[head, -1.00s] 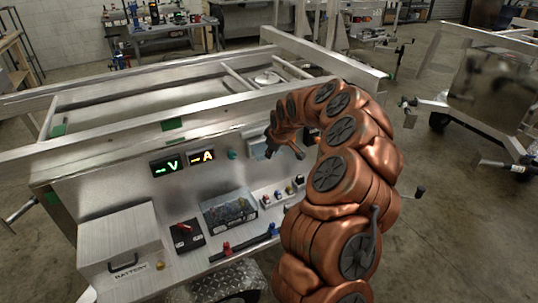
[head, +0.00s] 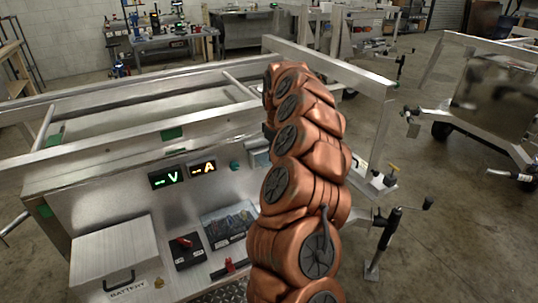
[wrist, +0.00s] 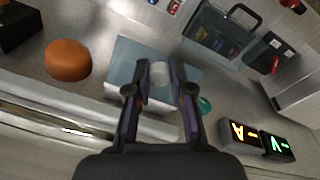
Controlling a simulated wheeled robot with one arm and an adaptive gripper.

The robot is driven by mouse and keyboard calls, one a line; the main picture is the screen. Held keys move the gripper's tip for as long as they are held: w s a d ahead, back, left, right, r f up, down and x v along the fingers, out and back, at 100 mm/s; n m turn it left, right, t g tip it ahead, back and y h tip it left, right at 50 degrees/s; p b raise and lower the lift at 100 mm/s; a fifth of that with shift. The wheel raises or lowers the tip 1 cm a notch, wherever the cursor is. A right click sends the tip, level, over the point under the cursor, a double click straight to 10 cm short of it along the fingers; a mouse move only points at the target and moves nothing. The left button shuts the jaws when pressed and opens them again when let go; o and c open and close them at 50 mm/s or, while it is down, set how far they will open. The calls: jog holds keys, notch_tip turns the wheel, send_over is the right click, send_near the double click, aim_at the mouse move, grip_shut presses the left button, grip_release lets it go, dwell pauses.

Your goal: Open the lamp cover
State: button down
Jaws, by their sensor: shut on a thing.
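The lamp cover (wrist: 128,62) looks like a pale bluish, see-through panel on the metal trailer front in the wrist view. Part of it also shows in the head view (head: 259,158), just left of my arm. My gripper (wrist: 160,76) reaches over it, with its two dark fingers on either side of a small pale round part at the cover. The fingers are shut on this part, which seems to belong to the cover. My fingers hide part of the panel. In the head view my arm hides the gripper.
An orange dome (wrist: 67,60) stands left of the cover in the wrist view. A teal knob (head: 234,165) and lit V and A displays (head: 186,174) are to the left in the head view. A clear box (head: 228,223) and a battery box (head: 112,258) are lower down.

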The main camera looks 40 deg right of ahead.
jog(key=shift+w+a, duration=0.1)
dwell(0.4)
jog(key=c, duration=1)
grip_release()
jog(key=shift+r, duration=0.15)
jog(key=r, duration=0.7)
jog(key=s+r, duration=0.1)
jog(key=r, duration=0.3)
jog(key=shift+s+a+r, duration=0.1)
jog(key=shift+a+r, duration=0.2)
jog(key=shift+r, duration=0.05)
